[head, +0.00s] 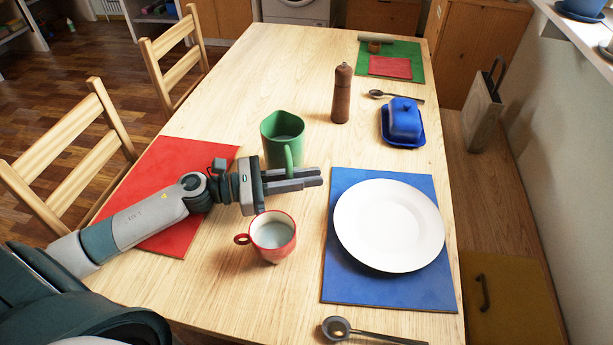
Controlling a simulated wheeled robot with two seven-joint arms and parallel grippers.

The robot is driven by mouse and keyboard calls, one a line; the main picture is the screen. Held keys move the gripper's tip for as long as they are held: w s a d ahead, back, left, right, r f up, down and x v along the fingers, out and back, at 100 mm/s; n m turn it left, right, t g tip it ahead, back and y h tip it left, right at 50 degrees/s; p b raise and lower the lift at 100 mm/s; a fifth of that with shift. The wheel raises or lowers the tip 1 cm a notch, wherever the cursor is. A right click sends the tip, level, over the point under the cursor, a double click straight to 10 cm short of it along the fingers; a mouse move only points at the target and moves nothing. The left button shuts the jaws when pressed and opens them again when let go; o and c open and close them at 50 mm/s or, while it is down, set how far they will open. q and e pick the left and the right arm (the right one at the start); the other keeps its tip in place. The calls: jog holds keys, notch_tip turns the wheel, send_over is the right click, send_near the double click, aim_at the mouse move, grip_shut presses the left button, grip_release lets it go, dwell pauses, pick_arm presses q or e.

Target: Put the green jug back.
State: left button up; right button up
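The green jug (282,128) stands upright near the middle of the table, its handle turned toward me. My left gripper (306,178) reaches in from the left, its fingers pointing right along the near side of the jug. The fingers are close together with the jug's handle between them, so the gripper looks shut on the handle. The lower end of the handle is hidden by the fingers. I cannot tell whether the jug's base touches the table. My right gripper is not in view.
A red cup (272,236) stands just in front of the gripper. A white plate (389,225) lies on a blue mat (343,290) to the right. A pepper mill (341,94) and blue butter dish (404,120) stand behind. A red mat (170,165) lies left, partly under my arm.

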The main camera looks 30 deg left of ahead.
pick_arm(q)
jog(key=o, duration=0.4)
jog(key=shift+o, duration=0.2)
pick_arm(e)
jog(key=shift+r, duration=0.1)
pick_arm(q)
jog(key=shift+r, duration=0.15)
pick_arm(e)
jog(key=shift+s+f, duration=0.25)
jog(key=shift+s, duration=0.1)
